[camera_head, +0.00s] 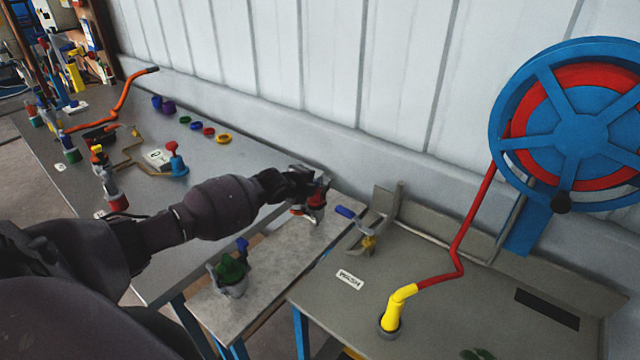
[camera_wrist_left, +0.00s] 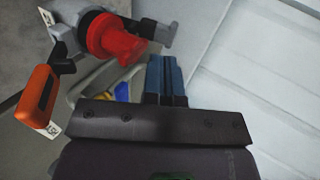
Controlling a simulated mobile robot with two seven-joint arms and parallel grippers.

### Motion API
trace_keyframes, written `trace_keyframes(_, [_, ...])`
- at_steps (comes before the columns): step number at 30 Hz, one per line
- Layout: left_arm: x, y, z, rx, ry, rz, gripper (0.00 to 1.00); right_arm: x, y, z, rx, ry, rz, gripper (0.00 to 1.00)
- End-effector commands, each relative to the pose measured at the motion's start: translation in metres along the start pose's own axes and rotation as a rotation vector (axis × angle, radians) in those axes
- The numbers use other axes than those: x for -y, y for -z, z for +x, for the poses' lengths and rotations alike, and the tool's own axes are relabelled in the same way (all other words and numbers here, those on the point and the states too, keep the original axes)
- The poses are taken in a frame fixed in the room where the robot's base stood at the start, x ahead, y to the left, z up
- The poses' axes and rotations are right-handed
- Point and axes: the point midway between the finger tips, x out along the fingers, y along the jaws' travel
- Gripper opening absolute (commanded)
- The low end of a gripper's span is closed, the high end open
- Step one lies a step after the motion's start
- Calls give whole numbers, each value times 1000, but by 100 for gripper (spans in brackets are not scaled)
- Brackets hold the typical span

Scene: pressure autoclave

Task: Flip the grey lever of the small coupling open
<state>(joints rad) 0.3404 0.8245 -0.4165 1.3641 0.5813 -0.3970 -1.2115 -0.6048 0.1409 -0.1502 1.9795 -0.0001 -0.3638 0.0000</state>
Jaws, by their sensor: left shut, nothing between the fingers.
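A red coupling (camera_head: 315,205) stands near the far right corner of the lighter grey table, partly hidden by my left gripper (camera_head: 318,182). In the left wrist view the red coupling (camera_wrist_left: 115,40) fills the upper left, with a grey lever (camera_wrist_left: 158,33) sticking out on its right side. My left gripper's fingers (camera_wrist_left: 165,78) are together and empty, just below and beside the grey lever. I cannot tell whether they touch it. My right gripper is not in view.
A green coupling (camera_head: 231,272) with a blue lever stands at the table's near end. A blue-handled valve (camera_head: 352,218) is just right of the red coupling. A grey wash bench (camera_head: 430,315) with a yellow nozzle (camera_head: 396,308) and hose reel (camera_head: 570,125) is right. The white wall is close behind.

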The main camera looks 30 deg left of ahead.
Motion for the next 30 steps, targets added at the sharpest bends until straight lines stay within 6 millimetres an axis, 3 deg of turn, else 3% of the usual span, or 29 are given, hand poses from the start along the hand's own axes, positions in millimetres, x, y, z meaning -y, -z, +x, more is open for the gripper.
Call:
trace_keyframes(6, [0, 0, 27, 1, 0, -1, 0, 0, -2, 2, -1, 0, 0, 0])
trace_keyframes(12, [0, 0, 40, 0, 0, -1, 0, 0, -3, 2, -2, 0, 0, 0])
trace_keyframes(30, [0, 0, 45, 1, -10, 1, 0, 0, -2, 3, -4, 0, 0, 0])
